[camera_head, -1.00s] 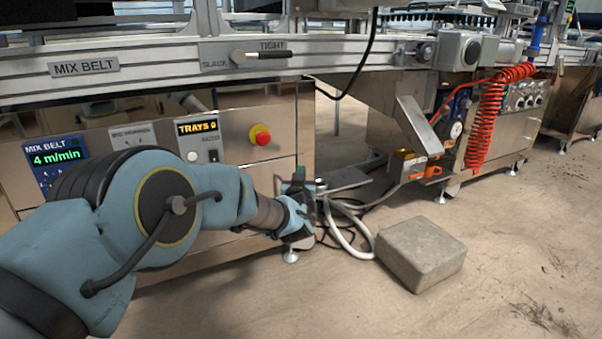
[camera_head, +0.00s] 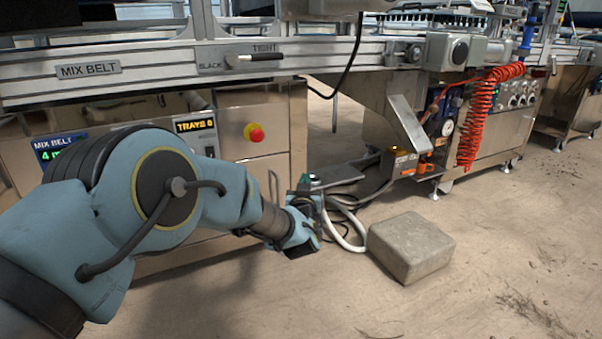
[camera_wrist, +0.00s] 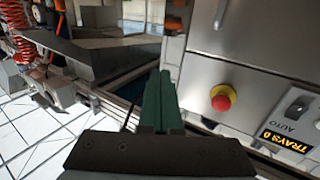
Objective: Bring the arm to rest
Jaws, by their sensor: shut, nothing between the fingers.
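My gripper (camera_head: 305,182) is at the end of my blue arm, low in front of the machine's steel cabinet in the head view. In the wrist view, the two green fingers of my gripper (camera_wrist: 160,85) lie side by side, shut, with nothing between them. The fingertips point toward the machine, left of the red emergency button (camera_wrist: 222,97), which also shows in the head view (camera_head: 254,132) up and left of my gripper. My gripper appears apart from the cabinet, though the exact gap cannot be told.
The steel cabinet (camera_head: 245,105) and the belt frame with its lever (camera_head: 255,60) stand close to my arm. A grey stone block (camera_head: 411,247), a white hose (camera_head: 348,228) and a red coiled hose (camera_head: 481,115) are to the right. The front floor is mostly clear.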

